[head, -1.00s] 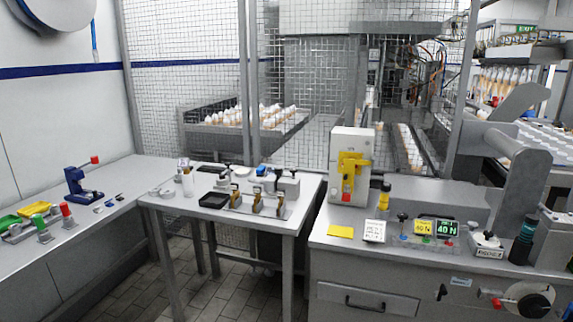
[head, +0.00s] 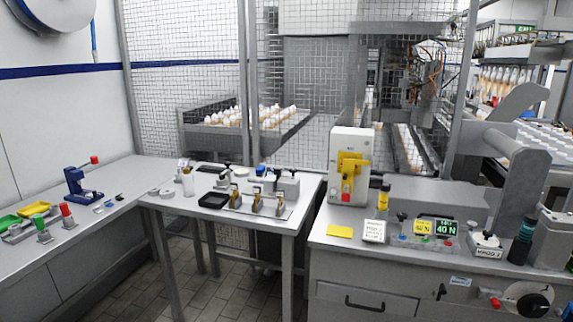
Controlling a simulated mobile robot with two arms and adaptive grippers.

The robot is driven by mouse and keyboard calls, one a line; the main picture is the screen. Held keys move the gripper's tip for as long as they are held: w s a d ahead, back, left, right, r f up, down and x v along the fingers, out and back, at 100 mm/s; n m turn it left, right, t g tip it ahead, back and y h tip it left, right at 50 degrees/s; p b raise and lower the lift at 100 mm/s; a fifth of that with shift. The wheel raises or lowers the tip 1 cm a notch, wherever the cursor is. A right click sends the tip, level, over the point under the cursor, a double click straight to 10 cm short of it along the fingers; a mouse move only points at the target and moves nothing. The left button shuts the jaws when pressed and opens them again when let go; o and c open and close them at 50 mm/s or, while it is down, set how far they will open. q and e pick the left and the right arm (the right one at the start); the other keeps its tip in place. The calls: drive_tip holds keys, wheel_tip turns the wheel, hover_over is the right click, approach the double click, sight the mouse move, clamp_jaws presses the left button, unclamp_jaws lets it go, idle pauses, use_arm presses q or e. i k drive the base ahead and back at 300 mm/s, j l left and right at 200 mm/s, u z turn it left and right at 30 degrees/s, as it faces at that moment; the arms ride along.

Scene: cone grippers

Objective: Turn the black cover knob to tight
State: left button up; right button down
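Several black knobs are in the head view, and I cannot tell for sure which is the cover knob. One small black knob (head: 487,235) sits on top of a white labelled box at the right of the right bench. Another black knob (head: 441,291) is on the front of that bench. Small black knobs also top the metal fixtures (head: 287,185) on the middle table. Whether any of them is tight is too small to read.
A black tray (head: 213,201) is on the middle table (head: 168,202). A mesh fence stands behind.

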sight(402, 216)
drive_tip(key=i+l, duration=0.1)
drive_tip(key=l, duration=0.4)
drive_tip(key=i+l, duration=0.1)
drive_tip(key=l, duration=0.35)
drive_tip(key=i+l, duration=0.1)
drive_tip(key=l, duration=0.4)
drive_tip(key=i+l, duration=0.15)
drive_tip(key=l, duration=0.35)
drive_tip(key=i+l, duration=0.1)
drive_tip(key=l, duration=0.35)
drive_tip(key=i+l, duration=0.1)
drive_tip(key=l, duration=0.4)
drive_tip(key=j+u, duration=0.25)
drive_tip(key=u, duration=0.25)
drive_tip(key=i, duration=0.05)
